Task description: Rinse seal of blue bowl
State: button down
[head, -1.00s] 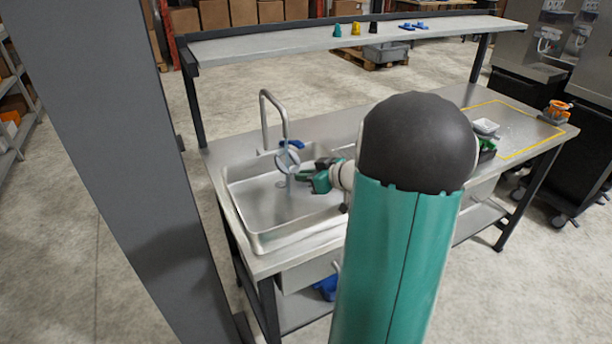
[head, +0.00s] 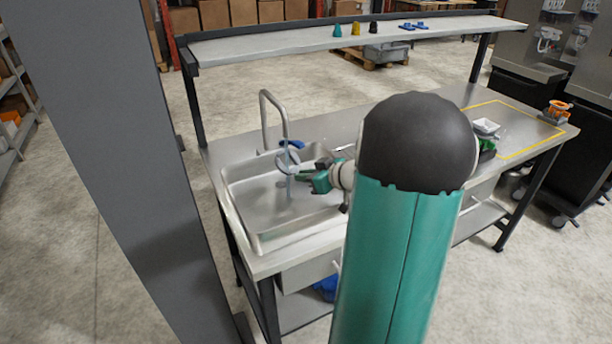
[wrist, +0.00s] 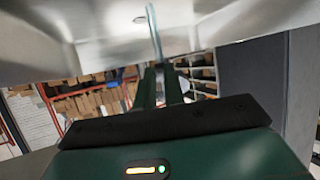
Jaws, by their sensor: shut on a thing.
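A thin pale grey-blue ring, the seal (head: 279,163), is in my gripper (head: 300,177) in the head view. My gripper is shut on its edge and holds it over the sink basin (head: 245,205), below the tap (head: 285,115). A pale vertical streak under the tap passes at the ring; it looks like running water. A blue piece (head: 291,144) sits at the tap's outlet, above the ring. In the wrist view the seal (wrist: 154,28) shows nearly edge-on beyond my dark fingers (wrist: 160,84). No blue bowl can be clearly made out.
The steel counter (head: 330,128) continues right of the sink. A white container (head: 486,126), a green item (head: 487,146) and an orange item (head: 558,107) stand on it. A raised shelf (head: 300,45) runs along the back. A grey post (head: 110,150) stands at left.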

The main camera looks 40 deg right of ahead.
dwell(0.6)
jog(key=s+a+r, duration=0.1)
jog(key=s+a, duration=0.1)
jog(key=s, duration=0.6)
jog(key=shift+s+a+r, duration=0.25)
jog(key=shift+s+a, duration=0.05)
jog(key=shift+s, duration=0.05)
